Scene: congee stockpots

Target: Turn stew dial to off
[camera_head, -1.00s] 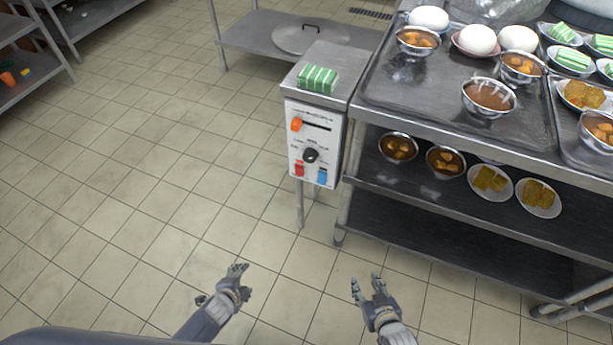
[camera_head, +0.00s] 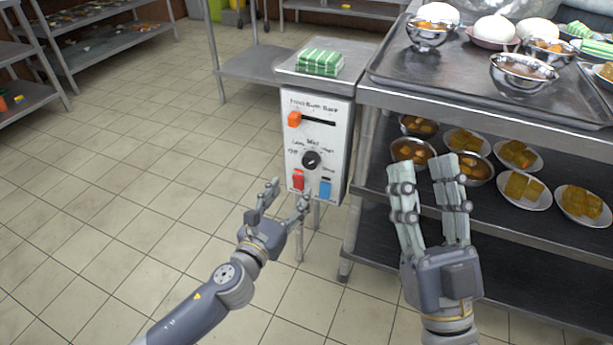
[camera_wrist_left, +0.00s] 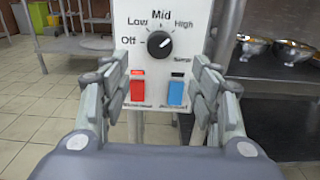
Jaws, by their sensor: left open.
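The black stew dial (camera_head: 312,160) sits on the white front of a control box (camera_head: 320,130). In the left wrist view the dial (camera_wrist_left: 160,44) is ringed by the labels Off, Low, Mid and High; its small white mark seems to point up and right, though its exact setting is hard to read. My left gripper (camera_head: 288,192) is open and empty, below and left of the dial and apart from it. In the left wrist view its fingers (camera_wrist_left: 158,95) frame the lower panel. My right gripper (camera_head: 428,172) is open and empty, right of the box before the tray rack.
A green-striped block (camera_head: 320,62) lies on top. The steel rack (camera_head: 480,117) stands close on the right. Floor at left is clear.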

